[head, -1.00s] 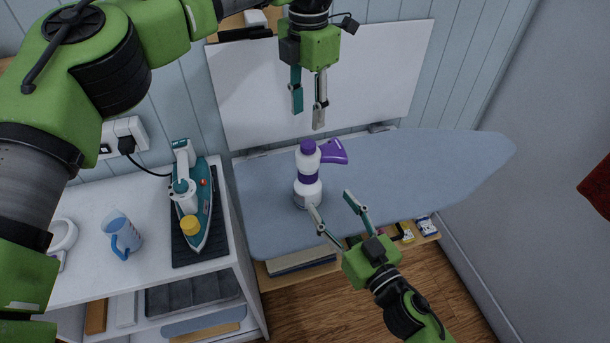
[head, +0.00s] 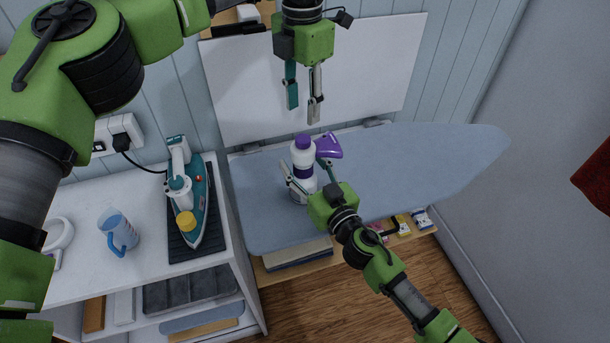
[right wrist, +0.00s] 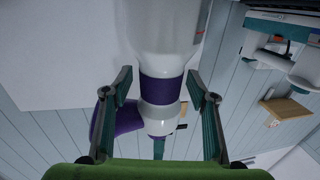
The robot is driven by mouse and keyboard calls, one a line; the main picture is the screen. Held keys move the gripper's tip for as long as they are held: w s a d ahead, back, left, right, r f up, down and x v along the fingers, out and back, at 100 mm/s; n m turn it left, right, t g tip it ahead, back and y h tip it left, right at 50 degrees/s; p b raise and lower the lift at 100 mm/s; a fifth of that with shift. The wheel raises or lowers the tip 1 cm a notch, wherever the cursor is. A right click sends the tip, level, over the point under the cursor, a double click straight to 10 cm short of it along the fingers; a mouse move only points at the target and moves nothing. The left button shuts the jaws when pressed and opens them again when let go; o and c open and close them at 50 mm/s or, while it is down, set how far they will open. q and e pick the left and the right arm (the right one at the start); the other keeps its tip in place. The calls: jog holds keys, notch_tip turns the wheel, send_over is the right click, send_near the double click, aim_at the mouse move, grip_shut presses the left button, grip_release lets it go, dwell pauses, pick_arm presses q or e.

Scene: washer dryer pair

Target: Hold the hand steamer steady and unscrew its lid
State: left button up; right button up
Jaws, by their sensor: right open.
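The hand steamer (head: 303,160) stands upright on the ironing board, a white bottle with a purple band, a purple lid (head: 302,140) on top and a purple nozzle (head: 329,146) to the right. My right gripper (head: 305,170) is open, with one finger on each side of the steamer. In the right wrist view the steamer's purple band (right wrist: 162,90) shows between the spread fingers; I cannot tell whether they touch it. My left gripper (head: 303,112) points down above the lid, open and empty, its fingers a little apart.
The ironing board (head: 420,165) is clear to the right. On the white cabinet at left stand an iron (head: 199,210) on a dark mat and a blue jug (head: 119,231). A white panel (head: 370,70) is behind the board. Small packets lie on a low shelf below.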

aim_at(304, 138)
pick_arm(q)
jog(key=shift+s, duration=0.1)
pick_arm(e)
jog(key=shift+s, duration=0.1)
grip_shut()
pick_arm(q)
jog(key=m, duration=0.6)
jog(key=shift+d, duration=0.15)
jog(key=m, duration=0.5)
jog(key=shift+m, duration=0.3)
jog(key=m, duration=0.6)
jog(key=shift+m, duration=0.3)
jog(key=m, duration=0.8)
jog(key=shift+m, duration=0.3)
jog(key=shift+f, duration=3.95)
